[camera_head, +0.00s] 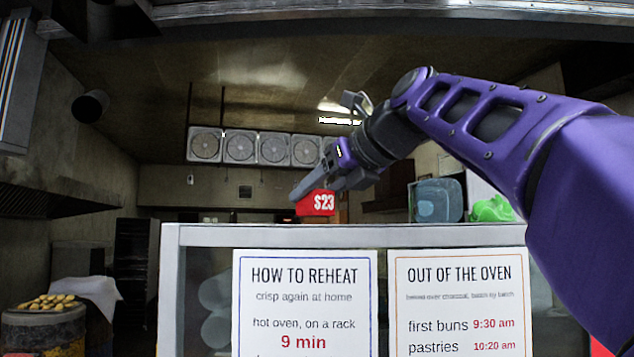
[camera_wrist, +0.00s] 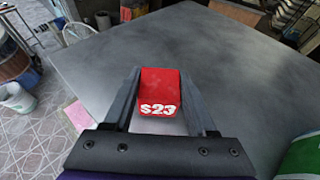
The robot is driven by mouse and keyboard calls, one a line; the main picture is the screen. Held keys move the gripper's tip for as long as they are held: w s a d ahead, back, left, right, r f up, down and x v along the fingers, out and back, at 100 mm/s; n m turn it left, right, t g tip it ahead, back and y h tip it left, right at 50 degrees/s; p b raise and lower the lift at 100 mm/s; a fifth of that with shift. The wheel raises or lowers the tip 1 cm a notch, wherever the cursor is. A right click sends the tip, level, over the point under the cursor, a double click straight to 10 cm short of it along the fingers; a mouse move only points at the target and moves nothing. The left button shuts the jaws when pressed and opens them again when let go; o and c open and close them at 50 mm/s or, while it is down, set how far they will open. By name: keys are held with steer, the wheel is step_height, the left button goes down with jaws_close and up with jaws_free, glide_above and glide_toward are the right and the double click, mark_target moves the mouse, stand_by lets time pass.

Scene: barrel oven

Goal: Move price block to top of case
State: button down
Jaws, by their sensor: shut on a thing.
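The price block is red with white "$23" on it. In the head view the price block (camera_head: 317,203) is at the tip of my gripper (camera_head: 305,190), just above the top edge of the case (camera_head: 350,235). In the wrist view the price block (camera_wrist: 160,88) sits between the two fingers of my gripper (camera_wrist: 161,92), which are shut on it. The grey top of the case (camera_wrist: 235,70) spreads out beneath and beyond it. I cannot tell whether the block touches the top or hangs a little above it.
On the right of the case top stand a clear blue container (camera_head: 438,200) and a green item (camera_head: 492,209); a green thing (camera_wrist: 300,158) shows at lower right in the wrist view. Two signs (camera_head: 305,300) cover the case front. The top around the block is clear.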

steer(key=shift+f+b, duration=0.45)
steer(key=shift+f, duration=0.3)
stand_by(0.3)
steer(key=shift+c, duration=0.6)
jaws_free()
steer(key=shift+r+p, duration=0.55)
steer(key=shift+r, duration=0.35)
steer(key=shift+w+a+r, duration=0.1)
steer(key=shift+r, duration=2.95)
